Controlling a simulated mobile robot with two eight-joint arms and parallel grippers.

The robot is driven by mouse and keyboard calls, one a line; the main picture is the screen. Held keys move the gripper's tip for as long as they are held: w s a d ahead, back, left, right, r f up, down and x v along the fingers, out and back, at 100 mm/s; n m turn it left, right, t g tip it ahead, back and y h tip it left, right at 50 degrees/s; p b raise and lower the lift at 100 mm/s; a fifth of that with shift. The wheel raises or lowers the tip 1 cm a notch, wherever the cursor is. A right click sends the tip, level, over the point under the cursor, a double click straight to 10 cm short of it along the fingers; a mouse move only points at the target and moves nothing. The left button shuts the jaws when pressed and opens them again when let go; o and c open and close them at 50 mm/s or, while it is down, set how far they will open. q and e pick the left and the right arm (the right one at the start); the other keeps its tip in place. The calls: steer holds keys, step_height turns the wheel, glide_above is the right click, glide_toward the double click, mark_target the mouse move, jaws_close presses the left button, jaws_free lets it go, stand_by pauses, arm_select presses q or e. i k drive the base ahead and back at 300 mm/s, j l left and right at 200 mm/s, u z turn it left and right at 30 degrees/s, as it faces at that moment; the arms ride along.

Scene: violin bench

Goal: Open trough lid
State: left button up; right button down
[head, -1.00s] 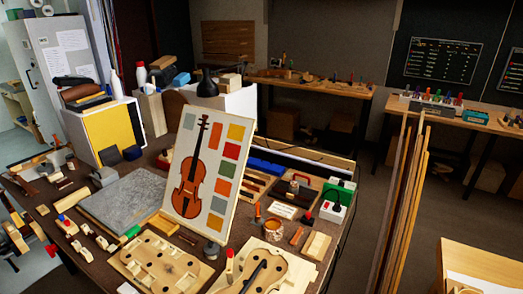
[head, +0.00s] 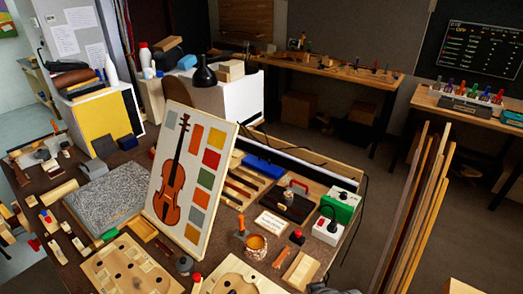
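No part is plainly marked as a trough lid. A long narrow box-like piece with a pale top edge (head: 293,157) runs along the back of the dark workbench (head: 345,232), behind the violin board (head: 222,155). I cannot tell whether it is the trough or whether a lid on it is shut. Neither of my grippers can be made out in the head view.
Tall wooden strips (head: 425,215) stand to the right. Open floor (head: 375,195) lies between the bench and back table.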

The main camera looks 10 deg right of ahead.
mark_target(267, 167)
steer(key=i+l+u, duration=0.35)
steer(key=l, duration=0.3)
steer(key=i+l+u, duration=0.15)
steer(key=l, duration=0.25)
steer(key=i+l+u, duration=0.2)
steer(key=l, duration=0.15)
steer(key=u, duration=0.8)
steer(key=l, duration=1.9)
